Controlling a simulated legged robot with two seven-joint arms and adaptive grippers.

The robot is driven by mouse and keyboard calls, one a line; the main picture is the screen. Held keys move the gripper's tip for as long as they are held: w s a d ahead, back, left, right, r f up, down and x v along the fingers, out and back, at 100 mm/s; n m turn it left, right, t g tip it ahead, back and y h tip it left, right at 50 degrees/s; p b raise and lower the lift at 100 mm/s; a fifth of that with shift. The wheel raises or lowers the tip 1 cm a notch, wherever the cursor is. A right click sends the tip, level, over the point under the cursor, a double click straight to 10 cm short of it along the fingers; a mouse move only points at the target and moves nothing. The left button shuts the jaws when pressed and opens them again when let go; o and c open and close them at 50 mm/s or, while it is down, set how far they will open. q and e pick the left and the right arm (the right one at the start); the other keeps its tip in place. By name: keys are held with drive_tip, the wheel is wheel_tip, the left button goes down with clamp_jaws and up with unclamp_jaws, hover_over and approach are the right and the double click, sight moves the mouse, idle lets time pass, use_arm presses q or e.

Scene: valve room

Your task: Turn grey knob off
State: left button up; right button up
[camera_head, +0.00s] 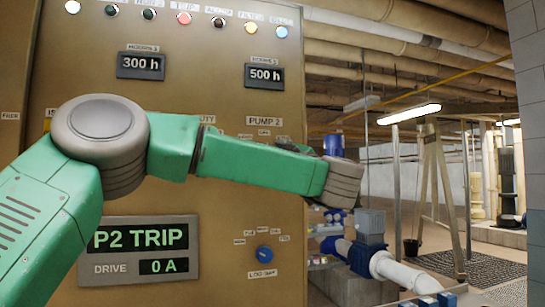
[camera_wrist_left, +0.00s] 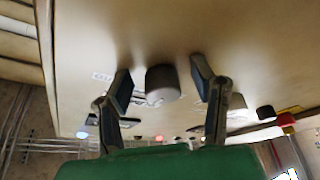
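The grey knob (camera_wrist_left: 162,86) is a short, dark grey cylinder on the beige panel in the left wrist view. My left gripper (camera_wrist_left: 161,80) is open, with one finger on each side of the knob. A gap shows between the knob and each finger. In the head view my left arm crosses the panel from the left. Its wrist hides the left gripper there, and I cannot make out the grey knob in that view. My right gripper is in neither view.
The beige control panel (camera_head: 215,90) carries several coloured lamps along its top and two hour displays. A "P2 TRIP" display (camera_head: 140,239) sits low on it, and a blue knob (camera_head: 264,254) sits below my arm. A blue pump with white pipe (camera_head: 400,271) stands right of the panel.

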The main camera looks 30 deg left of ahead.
use_arm(q)
drive_tip(key=shift+s+r, duration=0.2)
drive_tip(key=shift+s, duration=0.25)
drive_tip(key=v, duration=1.1)
drive_tip(key=shift+w+d+f, duration=0.2)
drive_tip(key=shift+d+f, duration=0.2)
drive_tip(key=shift+d, duration=0.05)
drive_tip(key=shift+a, duration=0.1)
